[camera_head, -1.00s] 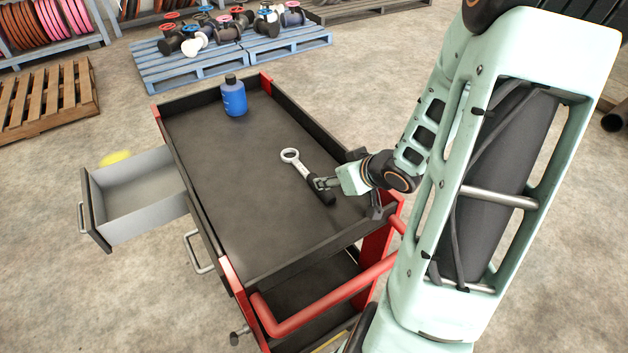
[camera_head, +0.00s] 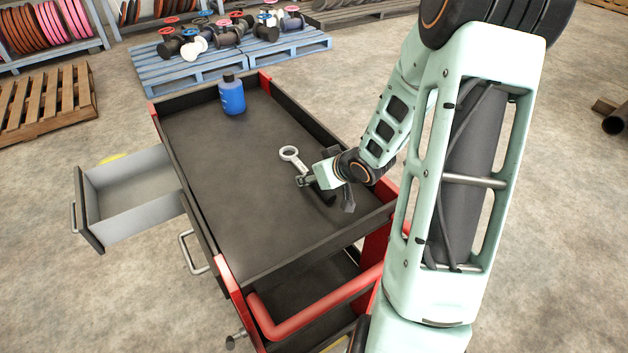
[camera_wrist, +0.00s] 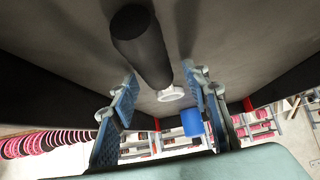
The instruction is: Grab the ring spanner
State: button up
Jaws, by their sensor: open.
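The ring spanner (camera_head: 291,156) lies on the dark top tray of the red and black cart, with its pale ring end toward the back left and its dark handle toward the front right. In the wrist view its black handle (camera_wrist: 141,45) is large and near, and the ring (camera_wrist: 171,94) is beyond it. My gripper (camera_head: 301,182) is open over the middle of the spanner and hides part of it in the head view. In the wrist view its two blue-padded fingers (camera_wrist: 160,95) are apart, with the spanner between or just beyond them; contact is not clear.
A blue bottle (camera_head: 232,95) stands at the tray's back left; it also shows in the wrist view (camera_wrist: 192,122). The cart's raised rim (camera_head: 325,235) surrounds the tray. An open drawer (camera_head: 130,190) juts out at left. The tray's left half is clear.

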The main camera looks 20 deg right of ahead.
grip_shut()
jog(key=shift+r, duration=0.15)
